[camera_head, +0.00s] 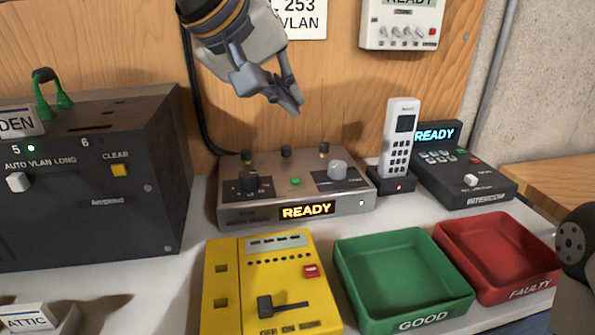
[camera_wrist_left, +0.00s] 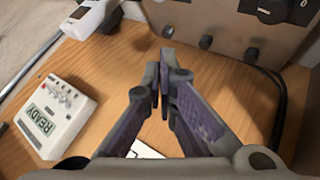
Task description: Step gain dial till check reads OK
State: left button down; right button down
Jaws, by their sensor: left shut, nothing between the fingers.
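A grey console (camera_head: 225,207) stands on the table with a lit display (camera_head: 307,211) reading READY. Its top has a large light knob (camera_head: 337,169), a dark dial (camera_head: 248,183) with markings around it, a green button (camera_head: 295,181) and three small dark knobs along the back. No label reading gain is legible. My left gripper (camera_head: 291,101) is above and behind the console, shut and empty, touching nothing. In the left wrist view its fingertips (camera_wrist_left: 165,68) meet below the console's edge (camera_wrist_left: 225,20). My right gripper's fingers do not show.
A black box (camera_head: 90,210) stands left. In front are a yellow unit (camera_head: 235,290), a green GOOD tray (camera_head: 355,290) and a red FAULTY tray (camera_head: 475,270). A white handset (camera_head: 401,135) and an intercom (camera_head: 478,195) reading READY stand right. A white panel (camera_head: 390,38) hangs behind.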

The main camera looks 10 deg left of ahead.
pick_arm(q)
send_over(303, 172)
jog(key=s+a, duration=0.2)
jog(key=s, duration=0.1)
jog(key=shift+d+f, duration=0.15)
jog(key=shift+f, duration=2.1)
jog(key=shift+d+f, duration=0.1)
jog(key=shift+f, duration=2.1)
jog(key=shift+f, duration=0.4)
jog(key=shift+f, duration=0.45)
jog(key=shift+r, duration=0.15)
jog(key=shift+s+r, duration=0.1)
jog(key=shift+r, duration=0.6)
notch_tip(303, 172, up, 5)
